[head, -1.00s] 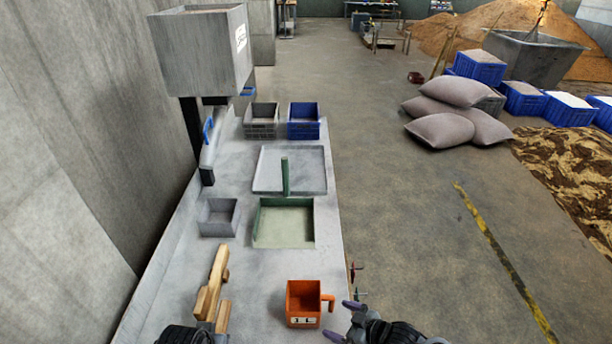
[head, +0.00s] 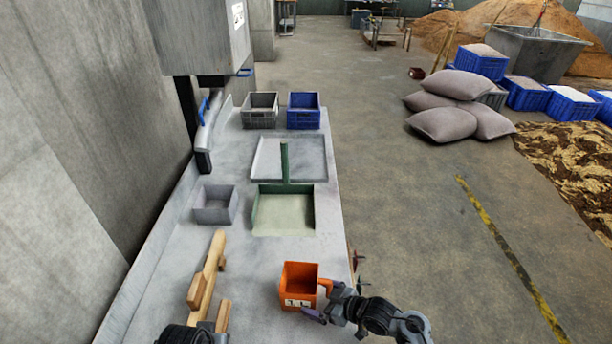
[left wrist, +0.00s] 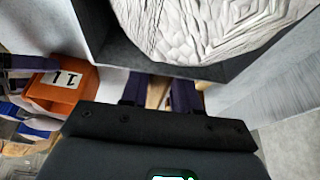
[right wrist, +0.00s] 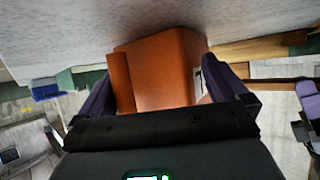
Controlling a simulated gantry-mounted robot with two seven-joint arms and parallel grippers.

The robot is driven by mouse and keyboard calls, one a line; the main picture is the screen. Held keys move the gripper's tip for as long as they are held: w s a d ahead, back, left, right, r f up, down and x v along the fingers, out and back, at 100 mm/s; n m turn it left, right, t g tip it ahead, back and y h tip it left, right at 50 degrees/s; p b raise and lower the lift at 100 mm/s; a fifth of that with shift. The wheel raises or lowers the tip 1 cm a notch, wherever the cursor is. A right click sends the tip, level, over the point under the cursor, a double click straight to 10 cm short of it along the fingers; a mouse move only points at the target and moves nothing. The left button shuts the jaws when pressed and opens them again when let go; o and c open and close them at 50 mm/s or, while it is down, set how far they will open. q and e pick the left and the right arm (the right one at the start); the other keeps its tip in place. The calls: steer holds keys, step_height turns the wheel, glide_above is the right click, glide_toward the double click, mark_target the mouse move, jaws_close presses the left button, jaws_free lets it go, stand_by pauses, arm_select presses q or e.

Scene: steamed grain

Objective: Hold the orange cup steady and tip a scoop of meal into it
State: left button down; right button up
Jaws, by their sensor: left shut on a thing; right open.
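The orange cup (head: 299,283) stands upright on the grey bench, its label facing me. It also shows in the left wrist view (left wrist: 66,86) and, close up, in the right wrist view (right wrist: 165,75). My right gripper (head: 325,302) is open at the cup's handle side, its fingers spread with orange between them in the right wrist view (right wrist: 160,95). My left gripper (left wrist: 160,92) is shut on a wooden piece (head: 207,285) at the bench's near left; its fingertips are mostly hidden in the head view. Whether this is the scoop's handle I cannot tell.
A green tray (head: 258,212) of pale meal lies beyond the cup, with a grey box (head: 214,210) to its left. A grey and a blue crate (head: 304,117) stand farther back. A pale, crumpled mass (left wrist: 205,30) fills a grey-walled container close to my left gripper.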

arm_select(q)
steer(key=shift+f+b, duration=0.6)
steer(key=shift+f, duration=0.2)
arm_select(e)
steer(key=shift+x, duration=1.05)
steer(key=c, duration=0.8)
steer(key=o, duration=0.8)
